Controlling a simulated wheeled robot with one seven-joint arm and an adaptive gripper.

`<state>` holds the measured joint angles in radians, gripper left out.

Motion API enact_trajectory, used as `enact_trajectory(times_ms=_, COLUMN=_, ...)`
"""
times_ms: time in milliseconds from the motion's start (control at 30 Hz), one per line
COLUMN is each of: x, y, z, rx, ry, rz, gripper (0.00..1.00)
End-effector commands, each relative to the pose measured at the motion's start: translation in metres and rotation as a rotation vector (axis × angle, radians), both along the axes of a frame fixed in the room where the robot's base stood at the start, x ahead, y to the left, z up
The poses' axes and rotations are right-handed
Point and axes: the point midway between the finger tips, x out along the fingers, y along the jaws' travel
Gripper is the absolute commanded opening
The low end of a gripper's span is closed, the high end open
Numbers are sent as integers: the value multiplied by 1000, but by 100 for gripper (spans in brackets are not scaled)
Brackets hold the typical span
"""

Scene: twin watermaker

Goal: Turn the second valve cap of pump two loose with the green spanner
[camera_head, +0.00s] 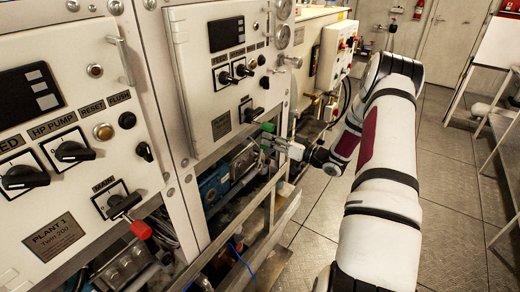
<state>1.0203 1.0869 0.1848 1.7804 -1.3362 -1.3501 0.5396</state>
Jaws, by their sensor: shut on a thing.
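My gripper (279,145) is at the end of my arm, at the lower right corner of the second white control panel. It is shut on the green spanner (267,127), of which only small green parts show at the fingertips. Blue pump parts (213,186) sit in the open bay below that panel, to the left of and below my gripper. The valve caps are too small and dark to make out. I cannot tell whether the spanner touches a cap.
The Plant 1 panel (70,165) with its red-tipped lever (140,228) stands at the left. A metal frame rail (262,212) runs in front of the pump bay. The chequered floor (312,222) is clear between rail and arm. A metal bench (505,130) stands at the right.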

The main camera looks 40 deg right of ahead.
Motion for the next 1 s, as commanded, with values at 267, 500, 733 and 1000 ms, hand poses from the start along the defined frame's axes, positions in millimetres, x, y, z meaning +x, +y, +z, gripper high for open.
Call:
enact_trajectory(times_ms=267, x=1, y=-14, z=0, rx=126, ry=54, rz=0, gripper=0)
enact_trajectory(times_ms=500, x=9, y=-11, z=1, rx=134, ry=56, rz=1, gripper=0)
enact_trajectory(times_ms=733, x=23, y=-7, z=0, rx=132, ry=57, rz=1, gripper=0)
enact_trajectory(times_ms=1000, x=37, y=-2, z=0, rx=133, ry=57, rz=-1, gripper=0)
